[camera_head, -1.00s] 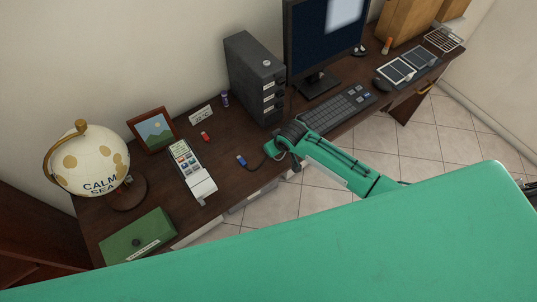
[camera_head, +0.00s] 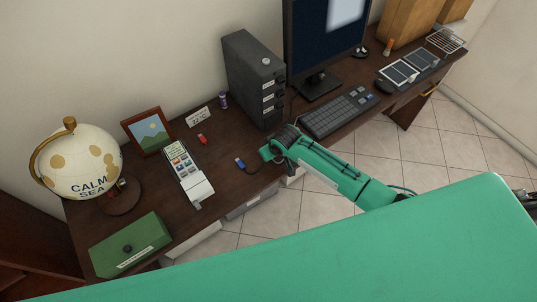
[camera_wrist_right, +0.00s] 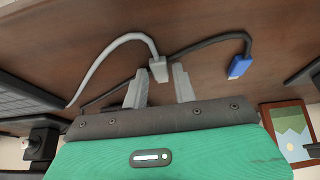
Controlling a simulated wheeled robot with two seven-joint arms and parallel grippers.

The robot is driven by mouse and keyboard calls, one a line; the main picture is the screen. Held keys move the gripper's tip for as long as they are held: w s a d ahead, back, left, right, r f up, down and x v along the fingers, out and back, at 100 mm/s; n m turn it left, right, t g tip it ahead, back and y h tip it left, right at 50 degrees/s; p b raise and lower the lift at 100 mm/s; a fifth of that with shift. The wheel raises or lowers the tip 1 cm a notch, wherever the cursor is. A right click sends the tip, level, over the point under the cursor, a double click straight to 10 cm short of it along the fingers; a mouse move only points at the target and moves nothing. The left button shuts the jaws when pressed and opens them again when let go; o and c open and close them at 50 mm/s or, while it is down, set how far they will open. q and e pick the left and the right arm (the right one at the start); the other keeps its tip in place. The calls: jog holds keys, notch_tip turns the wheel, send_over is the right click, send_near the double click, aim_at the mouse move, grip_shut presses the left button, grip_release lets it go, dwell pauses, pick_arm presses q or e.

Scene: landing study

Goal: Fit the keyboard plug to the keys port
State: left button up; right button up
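The computer tower (camera_head: 252,75) stands on the desk, with small labelled spots on its front; I cannot read which is the keys port. A blue plug (camera_head: 240,162) on a dark cable lies on the desk; it also shows in the right wrist view (camera_wrist_right: 238,67). A light grey plug (camera_wrist_right: 158,70) on a grey cable lies just beyond and between my right fingertips, apparently untouched. I cannot tell which plug is the keyboard's. My right gripper (camera_wrist_right: 158,88) is open, low over the desk; in the head view (camera_head: 268,153) it is right of the blue plug. My left gripper is out of view.
The keyboard (camera_head: 338,111) lies right of the tower, before the monitor (camera_head: 325,45). A card terminal (camera_head: 188,174), red stick (camera_head: 202,139), picture frame (camera_head: 149,132), globe (camera_head: 82,163) and green box (camera_head: 131,245) stand to the left. Bare desk (camera_head: 222,160) lies around the blue plug.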

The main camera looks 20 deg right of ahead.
grip_shut()
jog(key=shift+r+p, duration=0.4)
jog(key=shift+p, duration=0.2)
dwell(0.5)
jog(key=shift+r, duration=0.2)
jog(key=shift+r+p, duration=2.3)
jog(key=shift+p, duration=0.3)
